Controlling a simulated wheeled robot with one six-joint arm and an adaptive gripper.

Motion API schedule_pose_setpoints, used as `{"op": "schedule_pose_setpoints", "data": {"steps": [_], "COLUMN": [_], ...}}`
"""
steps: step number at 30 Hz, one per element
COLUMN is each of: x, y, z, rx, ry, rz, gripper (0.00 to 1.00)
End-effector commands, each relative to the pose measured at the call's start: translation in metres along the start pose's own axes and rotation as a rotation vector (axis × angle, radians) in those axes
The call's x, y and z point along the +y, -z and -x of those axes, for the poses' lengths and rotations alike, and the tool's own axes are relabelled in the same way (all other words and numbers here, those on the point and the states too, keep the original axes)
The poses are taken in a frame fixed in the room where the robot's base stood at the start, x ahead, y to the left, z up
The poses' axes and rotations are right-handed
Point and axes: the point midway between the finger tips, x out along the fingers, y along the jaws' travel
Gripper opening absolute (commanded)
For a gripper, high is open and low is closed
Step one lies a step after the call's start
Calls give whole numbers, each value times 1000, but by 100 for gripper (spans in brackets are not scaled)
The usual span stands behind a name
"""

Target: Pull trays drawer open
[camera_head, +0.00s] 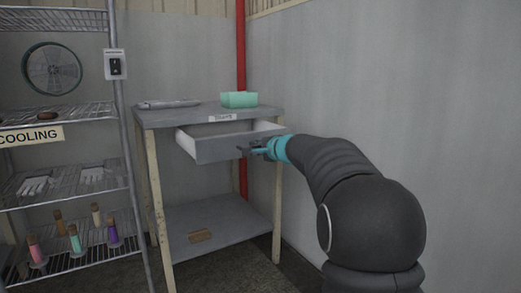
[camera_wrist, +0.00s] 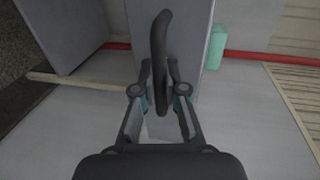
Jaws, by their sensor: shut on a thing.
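The trays drawer (camera_head: 222,149) is pulled part way out of the grey table (camera_head: 180,114), under a label that appears to read TRAYS (camera_head: 223,118). Its white inner side shows, and I see nothing inside it. My gripper (camera_head: 259,149) is at the drawer front, toward its right side. In the wrist view my gripper (camera_wrist: 160,72) is shut on the dark curved handle (camera_wrist: 159,36), with a finger on each side of it. The drawer front (camera_wrist: 196,35) shows behind the handle in that view.
A mint green bin (camera_head: 239,99) and a flat grey item (camera_head: 168,104) sit on the table top. A brown block (camera_head: 200,236) lies on the lower shelf. A wire rack (camera_head: 70,195) stands at left. A wall with a red pipe (camera_head: 241,50) is close behind and right.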

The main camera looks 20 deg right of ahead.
Motion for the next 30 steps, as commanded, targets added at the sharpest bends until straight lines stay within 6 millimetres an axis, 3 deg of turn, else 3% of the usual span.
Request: {"op": "schedule_pose_setpoints", "data": {"steps": [9,10,12,13,23,30], "x": [2,2,2,2,2,0], "y": [5,5,8,9,17,15], "z": [2,3,4,4,9,38], "rx": [-2,-1,3,5,18,18], "ry": [-1,-2,-1,-1,0,1], "rz": [-2,-3,-3,-4,-5,-6], "gripper": [0,16,33,37,37,37]}}
